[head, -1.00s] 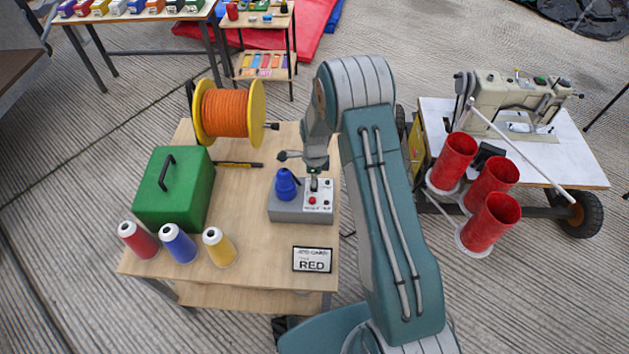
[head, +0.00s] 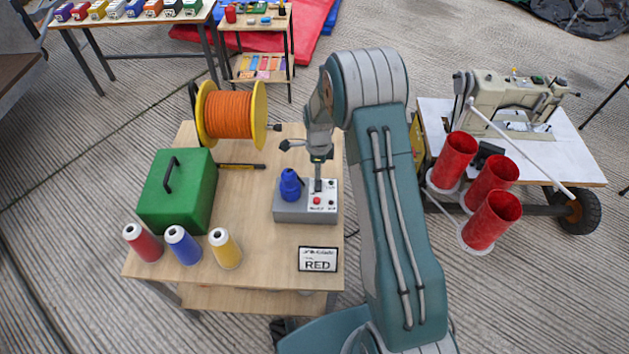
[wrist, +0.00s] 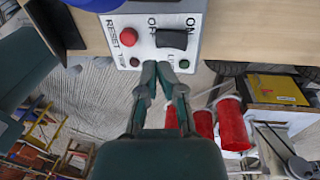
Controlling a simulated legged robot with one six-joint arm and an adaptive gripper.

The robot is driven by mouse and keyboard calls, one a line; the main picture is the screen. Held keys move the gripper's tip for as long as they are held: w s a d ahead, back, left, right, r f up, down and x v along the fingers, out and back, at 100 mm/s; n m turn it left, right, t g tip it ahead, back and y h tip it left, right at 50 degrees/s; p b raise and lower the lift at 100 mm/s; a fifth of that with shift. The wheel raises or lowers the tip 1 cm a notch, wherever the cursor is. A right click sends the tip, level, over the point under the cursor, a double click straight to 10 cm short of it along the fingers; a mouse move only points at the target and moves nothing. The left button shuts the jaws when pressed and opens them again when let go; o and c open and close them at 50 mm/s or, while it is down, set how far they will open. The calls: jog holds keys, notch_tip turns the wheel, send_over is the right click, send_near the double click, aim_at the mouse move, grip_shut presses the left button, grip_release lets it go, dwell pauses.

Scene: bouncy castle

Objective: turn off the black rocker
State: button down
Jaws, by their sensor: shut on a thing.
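A grey control box (head: 290,212) stands on the wooden table, with a white panel. In the wrist view, the black rocker (wrist: 172,39) sits on this panel beside the words OFF and ON, next to a red RESET button (wrist: 129,37). Its tilt is hard to tell. My gripper (wrist: 158,66) is at the panel's near edge, just below the rocker in the picture. Its fingers are close together; what is between them cannot be made out. In the head view my gripper (head: 318,187) is over the box and hides the rocker.
A blue object (head: 291,184) stands on the box's left part. A green case (head: 178,190), an orange cable reel (head: 229,113), several thread spools and a RED sign (head: 318,260) are on the table.

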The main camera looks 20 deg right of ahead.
notch_tip(320, 180, up, 4)
jog(key=a, duration=0.1)
notch_tip(320, 180, up, 5)
send_over(315, 190)
jog(key=s+r+n+t, duration=0.2)
jog(key=s+r+n, duration=0.3)
jog(key=r, duration=0.4)
jog(key=s+r+n+t, duration=0.1)
jog(key=s+r+n, duration=0.4)
jog(key=r, duration=0.4)
jog(key=s+r+n+t, duration=0.2)
jog(key=s+n, duration=0.3)
jog(key=s, duration=0.3)
jog(key=s+r+n+t, duration=0.2)
jog(key=s+r+n, duration=0.2)
jog(key=s, duration=0.5)
jog(key=n, duration=0.2)
jog(key=shift+s+a+r+n, duration=0.15)
jog(key=shift+a+n, duration=0.1)
jog(key=shift+n, duration=0.05)
